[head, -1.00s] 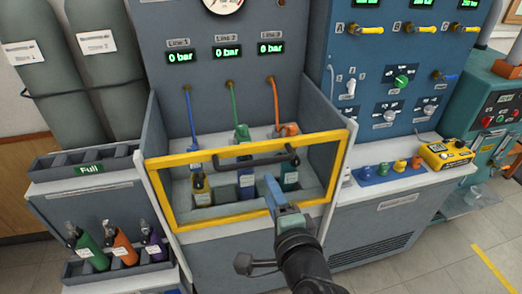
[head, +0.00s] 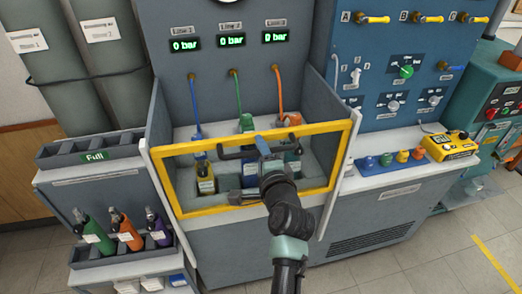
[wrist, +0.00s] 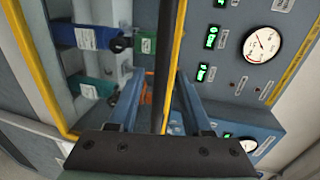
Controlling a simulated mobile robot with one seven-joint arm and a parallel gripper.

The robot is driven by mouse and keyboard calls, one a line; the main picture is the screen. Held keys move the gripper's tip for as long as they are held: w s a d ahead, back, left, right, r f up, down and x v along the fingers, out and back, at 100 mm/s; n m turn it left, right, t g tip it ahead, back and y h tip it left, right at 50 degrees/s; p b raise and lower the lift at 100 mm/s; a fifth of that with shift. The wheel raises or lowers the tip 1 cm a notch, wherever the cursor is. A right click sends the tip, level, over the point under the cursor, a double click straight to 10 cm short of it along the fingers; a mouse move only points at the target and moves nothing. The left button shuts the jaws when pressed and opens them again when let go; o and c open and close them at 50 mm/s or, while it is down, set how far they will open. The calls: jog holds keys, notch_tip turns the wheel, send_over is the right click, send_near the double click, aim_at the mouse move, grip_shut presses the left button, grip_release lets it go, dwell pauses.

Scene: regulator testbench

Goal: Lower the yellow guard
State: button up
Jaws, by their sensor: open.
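The yellow guard (head: 251,207) is a rectangular frame across the front of the grey test bay, with bottles and hoses behind it. Its dark handle bar (head: 236,154) runs along the inside of the frame's upper part. In the wrist view the dark handle bar (wrist: 168,50) passes between the two blue fingers of my gripper (wrist: 160,75), with a gap on each side. The guard's yellow edge (wrist: 179,38) shows close beside the bar. My wrist hides part of the guard's lower rail.
A rack of bottles (head: 122,250) stands at the left. A blue control panel (head: 400,70) and a yellow box (head: 447,145) are at the right. The floor in front is clear.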

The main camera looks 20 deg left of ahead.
grip_shut()
dwell(1.4)
